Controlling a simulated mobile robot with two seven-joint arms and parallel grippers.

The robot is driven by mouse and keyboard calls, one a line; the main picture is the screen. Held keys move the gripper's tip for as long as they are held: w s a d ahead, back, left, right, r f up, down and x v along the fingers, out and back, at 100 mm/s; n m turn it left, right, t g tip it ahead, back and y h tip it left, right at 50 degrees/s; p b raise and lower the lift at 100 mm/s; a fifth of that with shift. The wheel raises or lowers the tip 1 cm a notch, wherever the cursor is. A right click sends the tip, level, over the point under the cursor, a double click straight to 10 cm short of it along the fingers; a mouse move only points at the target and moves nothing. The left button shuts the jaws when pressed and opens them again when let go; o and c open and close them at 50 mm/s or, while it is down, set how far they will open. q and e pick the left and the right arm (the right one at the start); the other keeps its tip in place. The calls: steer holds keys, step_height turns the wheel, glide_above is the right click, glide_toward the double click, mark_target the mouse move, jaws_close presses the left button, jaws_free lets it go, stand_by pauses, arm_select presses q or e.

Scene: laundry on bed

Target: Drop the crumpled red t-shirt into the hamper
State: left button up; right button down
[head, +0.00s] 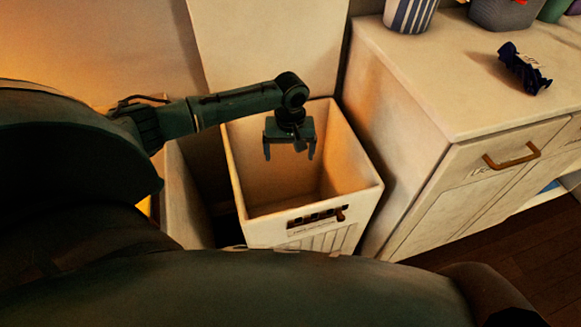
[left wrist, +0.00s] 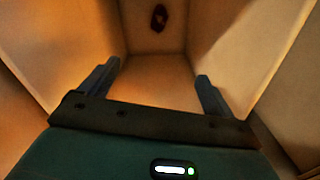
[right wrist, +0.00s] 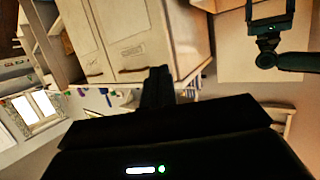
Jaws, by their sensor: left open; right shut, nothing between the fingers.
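The hamper (head: 362,205) is a tall, open, cream box with a label and slot on its front. My left gripper (head: 290,152) hangs over its mouth, fingers down, open and empty. In the left wrist view the fingers (left wrist: 160,85) are spread above the hamper's inside (left wrist: 160,70). A small dark reddish oval (left wrist: 159,17) shows at the top there; I cannot tell whether it is cloth or a slot. No red t-shirt can be made out for sure. My right gripper (right wrist: 157,88) is shut and empty, away from the hamper.
A cream dresser (head: 430,90) stands right of the hamper, with a dark blue crumpled item (head: 524,68), a striped container (head: 409,14) and a grey basket (head: 505,12) on top. Another box (head: 188,200) stands close on the hamper's left.

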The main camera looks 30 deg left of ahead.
arm_select(q)
step_height(320, 180, up, 13)
steer(key=p, duration=0.3)
steer(key=shift+p, duration=0.3)
arm_select(e)
steer(key=shift+m+t, duration=0.4)
steer(key=shift+m, duration=0.4)
steer(key=r, duration=0.1)
steer(key=d+r, duration=0.1)
steer(key=r, duration=0.1)
steer(key=s+r, duration=0.1)
steer(key=shift+d+r, duration=0.25)
steer(key=shift+d, duration=0.15)
steer(key=shift+a+f, duration=0.15)
steer(key=shift+f, duration=0.1)
